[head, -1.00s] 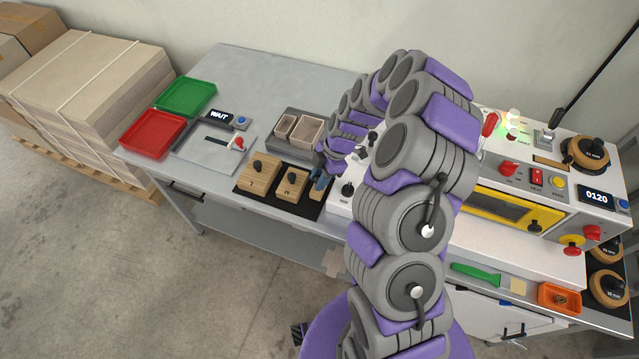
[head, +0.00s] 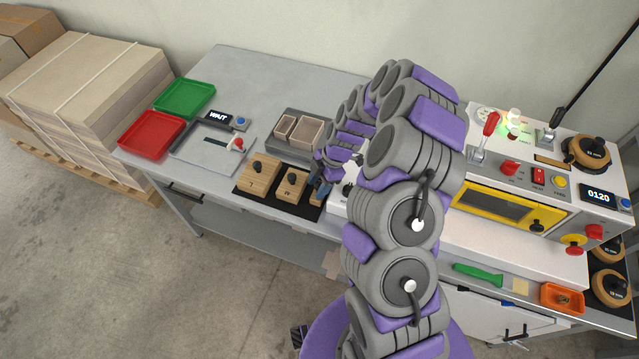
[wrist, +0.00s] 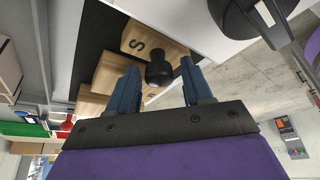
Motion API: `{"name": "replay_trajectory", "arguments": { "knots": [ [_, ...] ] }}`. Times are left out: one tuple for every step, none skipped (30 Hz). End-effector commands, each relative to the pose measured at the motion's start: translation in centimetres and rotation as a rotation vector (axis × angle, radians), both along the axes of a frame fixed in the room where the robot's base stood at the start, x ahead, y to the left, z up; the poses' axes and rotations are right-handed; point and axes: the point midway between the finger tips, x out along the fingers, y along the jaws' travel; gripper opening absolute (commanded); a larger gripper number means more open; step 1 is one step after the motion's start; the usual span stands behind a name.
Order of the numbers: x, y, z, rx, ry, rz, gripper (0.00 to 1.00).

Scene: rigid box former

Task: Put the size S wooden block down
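The size S wooden block (wrist: 139,37), marked S and topped with a black knob (wrist: 159,72), rests on the black mat in the wrist view. In the head view a small part of the block (head: 316,198) shows at the mat's right end, partly hidden by my gripper (head: 321,188). In the wrist view my gripper (wrist: 161,78) has its two blue fingers apart, one on each side of the knob, with a visible gap on both sides. The gripper is open and holds nothing.
Two larger knobbed wooden blocks (head: 260,175) (head: 292,184) stand left of it on the black mat (head: 283,203). A grey tray with open boxes (head: 307,131) lies behind. The white machine (head: 510,228) is to the right. Red (head: 152,135) and green (head: 184,97) trays are at the table's left.

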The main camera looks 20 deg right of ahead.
Motion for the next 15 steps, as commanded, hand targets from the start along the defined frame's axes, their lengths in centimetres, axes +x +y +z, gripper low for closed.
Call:
{"name": "replay_trajectory", "arguments": {
  "knots": [
    [0.0,0.0,0.0,0.0,0.0,0.0,0.55],
    [0.0,0.0,0.0,0.0,0.0,0.0,0.55],
    [0.0,0.0,0.0,0.0,0.0,0.0,0.55],
    [0.0,0.0,0.0,0.001,0.0,0.0,0.55],
    [0.0,-0.1,0.0,0.001,0.0,0.001,0.55],
    [0.0,-0.1,0.0,0.001,0.0,0.001,0.55],
    [0.0,-0.1,0.0,0.002,0.0,0.001,0.55],
    [0.0,-0.1,0.0,0.002,0.0,0.001,0.55],
    [0.0,-0.1,0.1,0.002,0.0,0.0,0.55],
    [0.0,-0.1,0.1,0.002,0.0,0.0,0.55],
    [0.0,-0.2,0.2,0.002,0.0,0.0,0.55],
    [0.0,-0.2,0.3,0.002,-0.001,0.0,0.55],
    [0.0,-0.3,0.5,0.002,-0.001,0.001,0.55],
    [0.1,-0.4,0.7,0.002,-0.001,0.001,0.55],
    [0.1,-0.5,1.1,0.002,-0.001,0.001,0.55]
  ]
}}
